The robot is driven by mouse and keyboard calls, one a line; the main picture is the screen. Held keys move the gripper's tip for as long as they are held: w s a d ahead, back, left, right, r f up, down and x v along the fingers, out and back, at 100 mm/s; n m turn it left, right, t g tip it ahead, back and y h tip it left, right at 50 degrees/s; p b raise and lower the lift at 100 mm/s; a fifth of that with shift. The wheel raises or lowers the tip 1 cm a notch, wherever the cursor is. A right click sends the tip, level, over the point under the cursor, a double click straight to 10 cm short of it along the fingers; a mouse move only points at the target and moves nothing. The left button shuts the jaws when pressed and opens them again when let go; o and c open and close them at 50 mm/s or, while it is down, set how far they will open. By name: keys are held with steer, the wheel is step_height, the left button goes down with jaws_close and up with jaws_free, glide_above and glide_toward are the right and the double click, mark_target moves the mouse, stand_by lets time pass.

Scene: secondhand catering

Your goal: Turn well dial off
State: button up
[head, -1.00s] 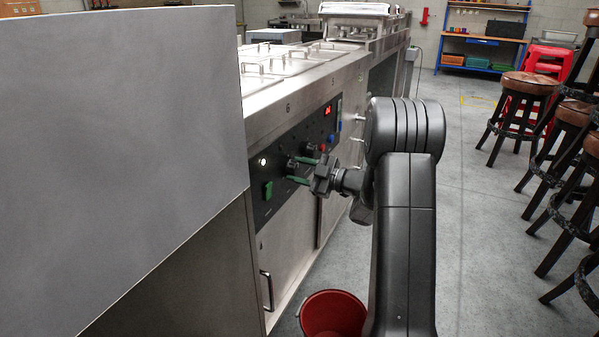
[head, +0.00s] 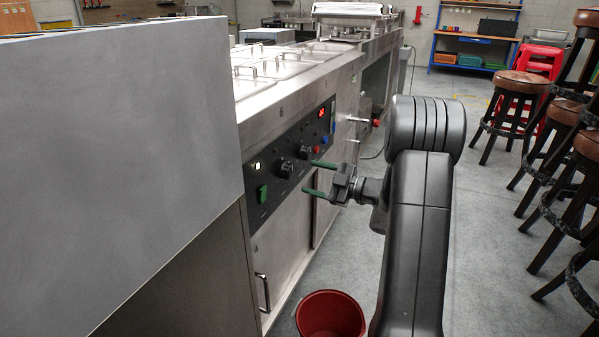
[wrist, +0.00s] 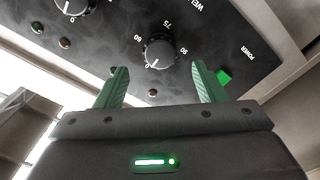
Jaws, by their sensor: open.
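The black well dial (head: 284,168) is on the dark control panel, just above and right of the green switch. In the wrist view the well dial (wrist: 158,52) lies ahead of and between my fingertips, with a white mark at its lower left beside what looks like a 0. A partly cut "WEL" label is near it. My gripper (head: 313,178) is open, empty and apart from the panel. Its two green fingers (wrist: 160,70) point toward the dial without touching it.
A second dial (head: 305,151) is beside it, also at the top edge of the wrist view. The green power switch (wrist: 224,77) is near my right finger. A red bucket (head: 330,315) stands below. A grey panel (head: 120,120) blocks the left; stools (head: 515,95) stand right.

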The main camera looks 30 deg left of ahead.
mark_target(292, 173)
steer(key=d+p, duration=0.1)
steer(key=d, duration=0.6)
steer(key=shift+w, duration=0.35)
steer(key=a+b, duration=0.1)
steer(key=a, duration=0.3)
steer(key=s+a+b, duration=0.1)
steer(key=a, duration=0.9)
steer(key=shift+s+b, duration=0.25)
steer(key=shift+b, duration=0.15)
steer(key=shift+d, duration=0.1)
